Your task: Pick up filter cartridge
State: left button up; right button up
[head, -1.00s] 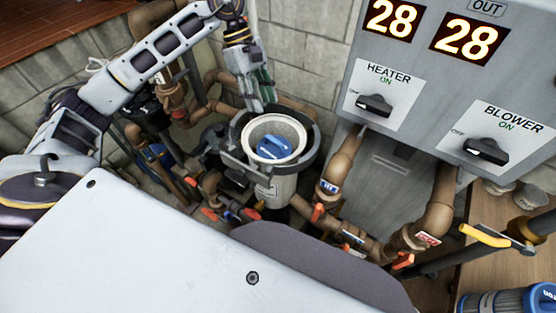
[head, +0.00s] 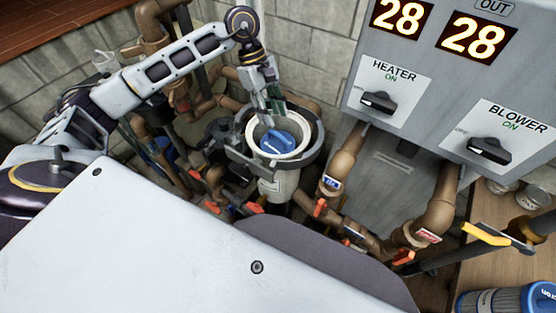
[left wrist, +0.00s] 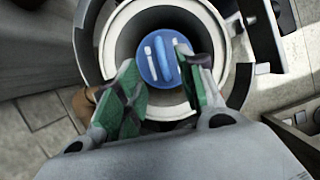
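A filter cartridge with a blue, handled top (head: 278,142) sits down inside the round, open filter housing (head: 312,150). In the left wrist view the cartridge's blue top (left wrist: 146,62) shows a raised bar across it, inside the pale ring of the housing (left wrist: 113,30). My left gripper (head: 275,112) points down over the housing's opening, above the cartridge. Its green-padded fingers stand apart in the left wrist view (left wrist: 162,82), with the blue top showing between and beyond them. I cannot tell how much height separates them. My right gripper is not in view.
Brown pipes (head: 340,160) with orange-handled valves surround the housing. The grey heater and blower panel (head: 440,90) stands close on the right. Another blue-ended cartridge (head: 510,300) lies on the wooden surface at bottom right. A block wall (head: 310,50) is behind.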

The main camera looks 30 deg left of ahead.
aim_at(277, 133)
pick_arm(q)
jog(key=shift+x, duration=1.45)
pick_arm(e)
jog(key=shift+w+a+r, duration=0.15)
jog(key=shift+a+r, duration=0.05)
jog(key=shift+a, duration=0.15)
pick_arm(q)
jog(key=shift+f, duration=0.1)
jog(key=shift+s+d+f+p, duration=0.15)
jog(key=shift+d+f+p, duration=0.05)
jog(key=shift+f+p, duration=0.2)
jog(key=x, duration=0.3)
jog(key=shift+a+f+p, duration=0.1)
jog(key=shift+f+p, duration=0.15)
jog(key=shift+p, duration=0.15)
jog(key=shift+f, duration=0.35)
jog(key=c, duration=0.7)
grip_shut()
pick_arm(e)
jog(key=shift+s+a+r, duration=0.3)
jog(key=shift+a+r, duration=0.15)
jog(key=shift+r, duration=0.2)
